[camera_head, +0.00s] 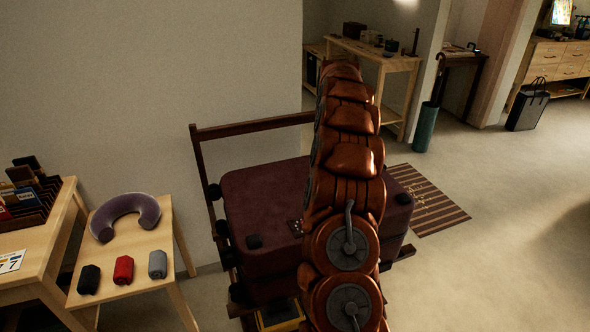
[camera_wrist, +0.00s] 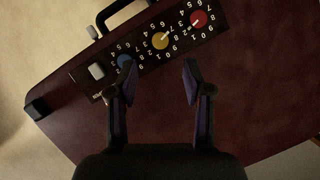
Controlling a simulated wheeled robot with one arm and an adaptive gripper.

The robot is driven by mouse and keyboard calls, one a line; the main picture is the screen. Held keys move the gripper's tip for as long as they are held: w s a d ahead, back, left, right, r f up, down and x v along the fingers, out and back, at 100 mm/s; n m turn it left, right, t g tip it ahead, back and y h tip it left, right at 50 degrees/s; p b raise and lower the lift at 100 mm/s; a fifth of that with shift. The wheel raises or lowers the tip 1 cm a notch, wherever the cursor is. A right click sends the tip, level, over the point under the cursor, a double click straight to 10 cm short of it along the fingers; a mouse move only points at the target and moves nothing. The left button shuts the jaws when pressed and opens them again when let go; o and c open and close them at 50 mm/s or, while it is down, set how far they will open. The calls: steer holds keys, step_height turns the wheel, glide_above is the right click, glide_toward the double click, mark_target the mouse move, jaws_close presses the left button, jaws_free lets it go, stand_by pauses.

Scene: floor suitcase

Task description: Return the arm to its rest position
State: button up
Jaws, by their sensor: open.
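My gripper (camera_wrist: 156,72) is open and empty in the wrist view, its two fingers apart over the lid of a dark maroon suitcase (camera_wrist: 165,118). Between and beyond the fingertips is a lock panel with a blue dial (camera_wrist: 125,62), a yellow dial (camera_wrist: 160,40) and a red dial (camera_wrist: 198,19). I cannot tell whether the fingertips touch the panel. In the head view the suitcase (camera_head: 258,195) lies shut on a wooden rack (camera_head: 200,165). My orange arm stands in front of it and hides its right middle part and my gripper.
A small table (camera_head: 140,245) at left holds a purple neck pillow (camera_head: 127,214) and rolled black, red and grey items. A desk (camera_head: 35,240) with a file sorter is beside it. A striped mat (camera_head: 428,200) lies right of the suitcase. The floor at right is clear.

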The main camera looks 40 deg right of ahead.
steer(key=s+a+r+n+h+p, duration=0.15)
steer(key=a+r, duration=0.25)
steer(key=a, duration=0.4)
steer(key=s+a+r+n+p, duration=0.2)
steer(key=a+r, duration=0.3)
steer(key=a, duration=0.3)
steer(key=s+a+r+n+p, duration=0.15)
steer(key=a+r, duration=0.25)
steer(key=a, duration=0.4)
steer(key=s+a+n+p, duration=0.1)
steer(key=s+a, duration=0.2)
steer(key=s, duration=0.4)
steer(key=s+a+n+t+h+p, duration=0.1)
steer(key=s+a, duration=0.3)
steer(key=s, duration=0.3)
steer(key=s+a+n+h+p, duration=0.1)
steer(key=s+a+n+p, duration=0.1)
steer(key=s+a, duration=0.2)
steer(key=s, duration=0.3)
steer(key=shift+s, duration=0.1)
